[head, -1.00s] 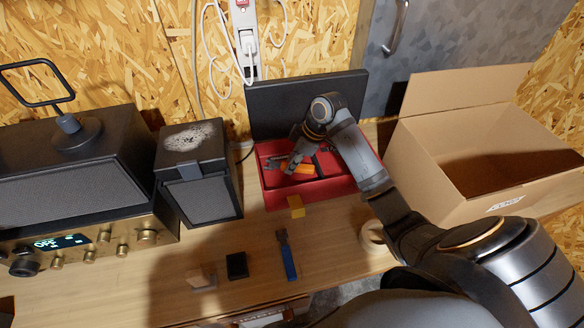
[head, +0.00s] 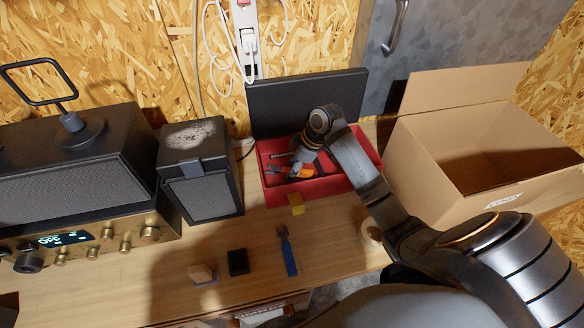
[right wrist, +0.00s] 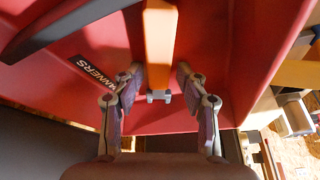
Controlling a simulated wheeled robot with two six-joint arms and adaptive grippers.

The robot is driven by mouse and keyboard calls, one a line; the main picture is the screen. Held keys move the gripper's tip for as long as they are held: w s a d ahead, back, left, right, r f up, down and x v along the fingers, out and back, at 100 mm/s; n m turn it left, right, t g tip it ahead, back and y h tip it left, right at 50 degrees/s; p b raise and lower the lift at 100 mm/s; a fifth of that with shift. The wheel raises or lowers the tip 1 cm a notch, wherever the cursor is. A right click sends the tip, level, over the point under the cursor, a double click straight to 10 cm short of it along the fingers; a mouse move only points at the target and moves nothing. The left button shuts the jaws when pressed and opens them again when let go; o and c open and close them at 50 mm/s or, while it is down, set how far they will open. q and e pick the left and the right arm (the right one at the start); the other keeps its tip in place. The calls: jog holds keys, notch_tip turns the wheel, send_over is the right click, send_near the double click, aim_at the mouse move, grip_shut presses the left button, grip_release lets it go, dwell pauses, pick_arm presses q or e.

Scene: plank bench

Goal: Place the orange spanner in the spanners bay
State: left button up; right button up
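The orange spanner (head: 281,170) lies in the red toolbox (head: 290,191), partly hidden by my right gripper (head: 298,168). In the right wrist view the orange spanner (right wrist: 160,45) lies along the red floor, its grey end between the fingers of the right gripper (right wrist: 160,75). The fingers stand apart, with a narrow gap on each side of the spanner. A dark label ending in "NNERS" (right wrist: 98,74) is on the red surface to its left. My left gripper is out of view.
The toolbox's dark lid (head: 308,100) stands open behind. A yellow latch (head: 296,203) is on its front. A speaker (head: 202,185) stands left, a cardboard box (head: 490,165) right. A blue-handled tool (head: 288,255) and a black block (head: 238,262) lie in front.

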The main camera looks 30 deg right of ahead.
aim_at(301, 171)
jog(key=shift+r, duration=0.2)
jog(key=p+v, duration=0.8)
jog(key=p, duration=0.1)
jog(key=shift+w+r, duration=0.1)
jog(key=shift+r, duration=0.05)
jog(key=v, duration=0.3)
jog(key=shift+d+r, duration=0.15)
jog(key=shift+r, duration=0.2)
